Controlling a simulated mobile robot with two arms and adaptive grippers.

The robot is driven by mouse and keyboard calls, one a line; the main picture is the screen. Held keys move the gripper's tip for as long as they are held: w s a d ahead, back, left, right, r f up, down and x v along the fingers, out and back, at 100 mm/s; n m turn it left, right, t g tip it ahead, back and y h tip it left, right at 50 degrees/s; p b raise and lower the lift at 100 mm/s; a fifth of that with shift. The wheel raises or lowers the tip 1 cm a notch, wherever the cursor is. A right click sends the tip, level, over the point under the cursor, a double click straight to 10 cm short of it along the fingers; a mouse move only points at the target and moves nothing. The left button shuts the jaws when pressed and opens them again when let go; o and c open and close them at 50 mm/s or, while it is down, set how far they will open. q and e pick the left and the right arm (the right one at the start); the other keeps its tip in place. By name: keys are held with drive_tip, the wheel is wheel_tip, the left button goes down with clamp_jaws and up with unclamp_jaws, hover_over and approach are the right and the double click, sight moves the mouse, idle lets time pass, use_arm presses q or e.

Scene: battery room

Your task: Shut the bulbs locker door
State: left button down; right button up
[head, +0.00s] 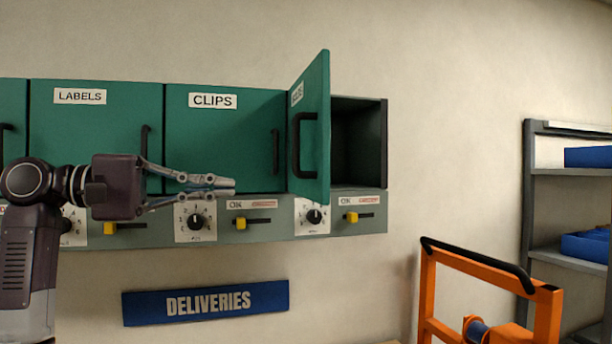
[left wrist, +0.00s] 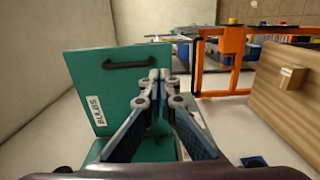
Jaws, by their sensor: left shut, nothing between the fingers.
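The bulbs locker door (head: 312,130) is a green panel with a black handle, swung open toward me at the right end of the locker row. Its label is at a steep angle in the head view, but reads BULBS on the door (left wrist: 105,80) in the left wrist view. The dark locker inside (head: 357,140) shows to its right and looks empty. My left gripper (head: 234,187) is shut and empty, in front of the lower part of the clips door, left of the open door and apart from it. It also shows in the left wrist view (left wrist: 160,75). My right gripper is not in view.
The closed clips door (head: 222,135) and labels door (head: 85,135) stand to the left. Dials and yellow-tipped latches line the strip below. A blue DELIVERIES sign (head: 205,303) hangs underneath. An orange frame (head: 490,275) and a grey shelf (head: 530,200) stand right.

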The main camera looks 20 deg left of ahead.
use_arm(q)
drive_tip(key=s+r, duration=0.1)
drive_tip(key=p, duration=0.5)
approach(320, 178)
drive_tip(key=x, duration=0.6)
drive_tip(key=shift+w+d, duration=0.3)
drive_tip(key=shift+d, duration=0.15)
